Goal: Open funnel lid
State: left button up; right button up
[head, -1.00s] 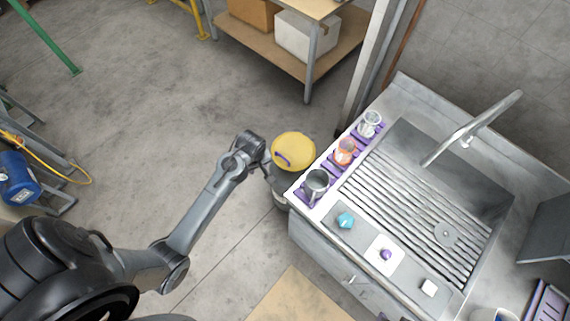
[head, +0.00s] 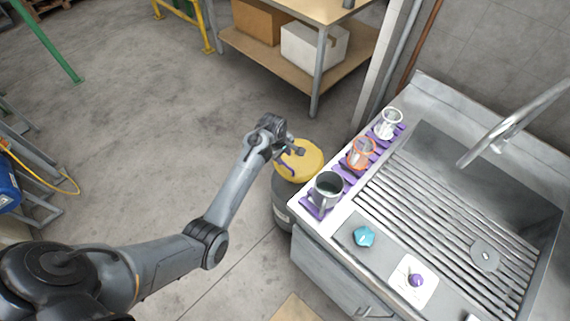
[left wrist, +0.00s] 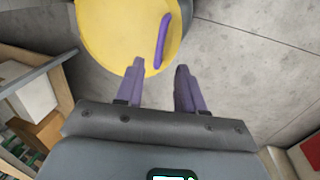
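The yellow funnel lid (head: 308,160) lies on top of a dark drum (head: 283,205) beside the sink unit, and looks closed. Its curved purple handle (head: 286,168) is on the left side of the lid. My left gripper (head: 294,150) is over the lid's far left part. In the left wrist view the yellow lid (left wrist: 108,28) and purple handle (left wrist: 162,42) are just beyond the purple fingertips (left wrist: 160,66). The fingers are apart with nothing between them; the handle is ahead, roughly in line with the gap. My right gripper is out of view.
The metal sink unit (head: 325,262) stands close to the drum's right. A wooden shelf table (head: 285,62) with boxes is behind. Open floor lies left.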

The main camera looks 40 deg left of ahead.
aim_at(286, 165)
pick_arm(q)
jog(key=f+b, duration=0.1)
jog(key=f, duration=0.2)
jog(key=w+f+b, duration=0.1)
jog(key=f, duration=0.2)
jog(key=shift+w+f, duration=0.15)
jog(key=shift+f, duration=0.15)
grip_shut()
dwell(0.4)
dwell(0.8)
